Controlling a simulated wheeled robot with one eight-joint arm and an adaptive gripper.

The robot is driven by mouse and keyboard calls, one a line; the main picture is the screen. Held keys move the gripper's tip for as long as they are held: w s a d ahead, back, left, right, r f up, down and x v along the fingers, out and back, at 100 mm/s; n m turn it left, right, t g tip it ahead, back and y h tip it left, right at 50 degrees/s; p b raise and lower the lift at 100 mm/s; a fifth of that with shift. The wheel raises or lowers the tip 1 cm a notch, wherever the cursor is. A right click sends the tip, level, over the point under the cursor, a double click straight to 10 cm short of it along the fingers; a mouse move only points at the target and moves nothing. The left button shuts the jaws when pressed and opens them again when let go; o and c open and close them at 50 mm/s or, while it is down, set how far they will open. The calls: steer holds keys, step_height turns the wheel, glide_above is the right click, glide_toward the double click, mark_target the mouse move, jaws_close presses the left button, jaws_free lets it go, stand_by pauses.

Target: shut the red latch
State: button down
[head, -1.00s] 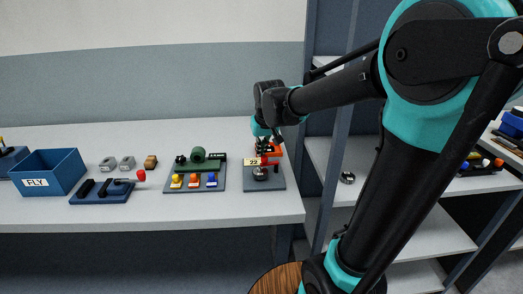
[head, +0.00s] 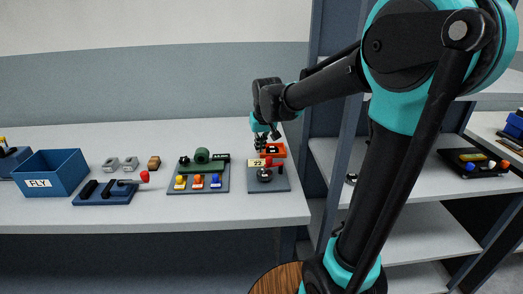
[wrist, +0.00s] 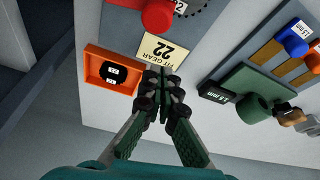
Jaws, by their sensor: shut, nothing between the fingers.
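In the wrist view the red knob (wrist: 157,15) is at the top, beyond the tag (wrist: 163,51). My gripper (head: 266,138) is above the far side of this plate, shut and empty. In the wrist view its fingertips (wrist: 160,80) are between the tag and an orange box, apart from the red knob. I cannot tell the bar's exact latch position.
The orange box (wrist: 92,80) with a black disc is close to my fingers. A green fixture (head: 200,168) with coloured knobs stands left of the plate. Farther left are a blue base (head: 105,198) with a red-knobbed lever and a blue FLY bin (head: 60,190). A shelf upright is at right.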

steer(key=v, duration=1)
steer(key=shift+d, duration=0.4)
steer(key=shift+w, duration=0.1)
